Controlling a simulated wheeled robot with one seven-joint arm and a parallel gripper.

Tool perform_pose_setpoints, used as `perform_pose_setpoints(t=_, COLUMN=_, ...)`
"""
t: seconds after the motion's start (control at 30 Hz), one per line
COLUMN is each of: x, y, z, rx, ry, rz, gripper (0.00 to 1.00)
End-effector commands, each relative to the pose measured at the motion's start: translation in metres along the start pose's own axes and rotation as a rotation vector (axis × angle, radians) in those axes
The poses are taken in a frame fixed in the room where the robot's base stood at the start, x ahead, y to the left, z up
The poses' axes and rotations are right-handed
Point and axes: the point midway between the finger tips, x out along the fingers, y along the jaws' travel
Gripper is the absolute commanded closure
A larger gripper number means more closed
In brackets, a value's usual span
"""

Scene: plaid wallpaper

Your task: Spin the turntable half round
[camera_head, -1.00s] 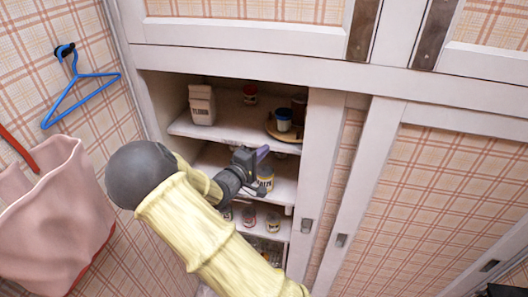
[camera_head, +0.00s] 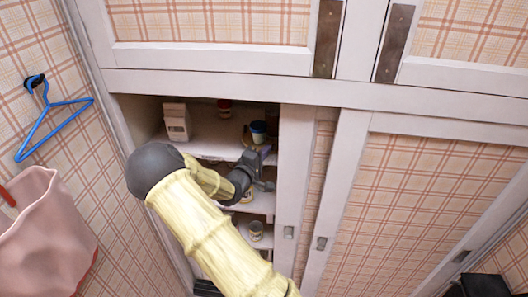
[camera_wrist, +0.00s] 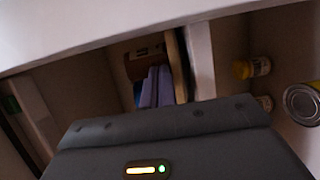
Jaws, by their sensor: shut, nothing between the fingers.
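The turntable (camera_head: 246,143) is a round tan wooden disc on the upper shelf, at its right end by the door. A blue cup (camera_head: 258,130) stands on it. My gripper (camera_head: 266,151) is at the front of the disc and covers part of it. I cannot tell whether the fingers touch the disc.
A can (camera_head: 256,231) stands on a lower shelf. The sliding door (camera_head: 296,170) bounds the opening on the right. A pink bag (camera_head: 45,235) and a blue hanger (camera_head: 50,125) hang at left.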

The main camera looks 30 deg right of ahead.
Motion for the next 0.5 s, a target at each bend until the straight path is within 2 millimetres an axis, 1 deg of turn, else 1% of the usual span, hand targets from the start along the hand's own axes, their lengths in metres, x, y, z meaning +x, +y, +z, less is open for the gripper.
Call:
perform_pose_setpoints(t=0.1, x=0.002, y=0.000, z=0.004, rx=-0.002, ry=-0.001, rz=0.000, gripper=1.00)
perform_pose_setpoints(t=0.3, x=0.014, y=0.000, z=0.024, rx=-0.003, ry=-0.001, rz=0.001, gripper=1.00)
perform_pose_setpoints(t=0.5, x=0.016, y=0.001, z=0.026, rx=0.000, ry=0.000, rz=0.001, gripper=1.00)
